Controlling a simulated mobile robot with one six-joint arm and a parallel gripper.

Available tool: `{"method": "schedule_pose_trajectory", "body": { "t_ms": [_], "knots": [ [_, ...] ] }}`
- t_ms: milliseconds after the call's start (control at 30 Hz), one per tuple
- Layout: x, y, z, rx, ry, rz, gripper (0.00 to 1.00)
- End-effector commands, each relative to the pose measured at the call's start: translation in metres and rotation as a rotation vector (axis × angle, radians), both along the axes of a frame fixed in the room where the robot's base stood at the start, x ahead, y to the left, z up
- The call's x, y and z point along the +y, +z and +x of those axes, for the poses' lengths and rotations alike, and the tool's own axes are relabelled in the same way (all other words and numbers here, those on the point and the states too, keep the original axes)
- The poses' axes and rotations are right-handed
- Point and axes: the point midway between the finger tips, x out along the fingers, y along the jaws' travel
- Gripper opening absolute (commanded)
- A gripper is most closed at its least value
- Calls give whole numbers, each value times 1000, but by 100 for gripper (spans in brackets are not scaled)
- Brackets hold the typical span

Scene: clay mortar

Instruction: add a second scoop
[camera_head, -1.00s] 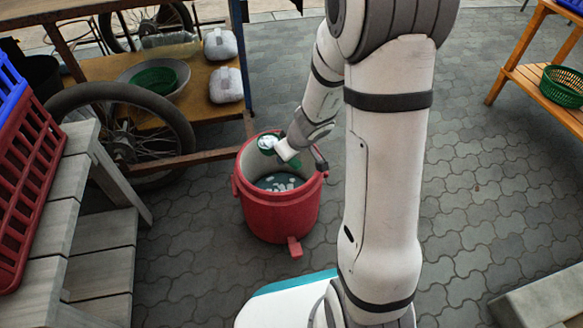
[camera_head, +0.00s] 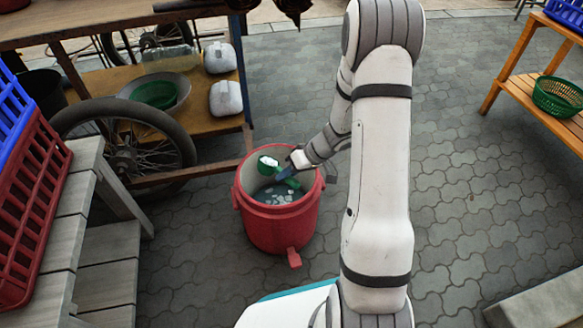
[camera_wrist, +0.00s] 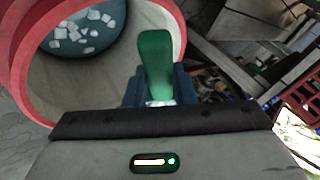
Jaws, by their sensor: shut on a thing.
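A green scoop (camera_head: 268,169) with white pieces, which look like ice, in its bowl is inside the mouth of a red cooler (camera_head: 280,225). My gripper (camera_head: 287,174) is shut on the scoop's handle, at the cooler's right inner side. In the wrist view the green handle (camera_wrist: 155,58) stands between my dark fingers (camera_wrist: 155,88), and the scoop's bowl is hidden. Loose ice cubes (camera_head: 270,197) lie in bluish water at the cooler's bottom. They also show in the wrist view (camera_wrist: 78,33). The scoop appears above the water.
A rusty cart with a spoked wheel (camera_head: 130,150) stands close left of the cooler. Its shelf holds a green basket (camera_head: 156,95) in a metal bowl and two whitish bundles (camera_head: 226,98). A wooden rack (camera_head: 535,85) is at right. The paving between is clear.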

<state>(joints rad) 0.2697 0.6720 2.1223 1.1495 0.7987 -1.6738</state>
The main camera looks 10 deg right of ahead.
Motion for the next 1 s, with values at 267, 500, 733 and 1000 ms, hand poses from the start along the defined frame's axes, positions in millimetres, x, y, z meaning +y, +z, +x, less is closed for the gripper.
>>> {"method": "schedule_pose_trajectory", "body": {
  "t_ms": [267,500,733,1000],
  "knots": [
    [-4,3,2,86,-1,147,0],
    [-11,-8,6,220,0,385,0],
    [-17,-9,10,348,-1,606,0],
    [-21,-6,12,428,0,746,0]
  ]
}}
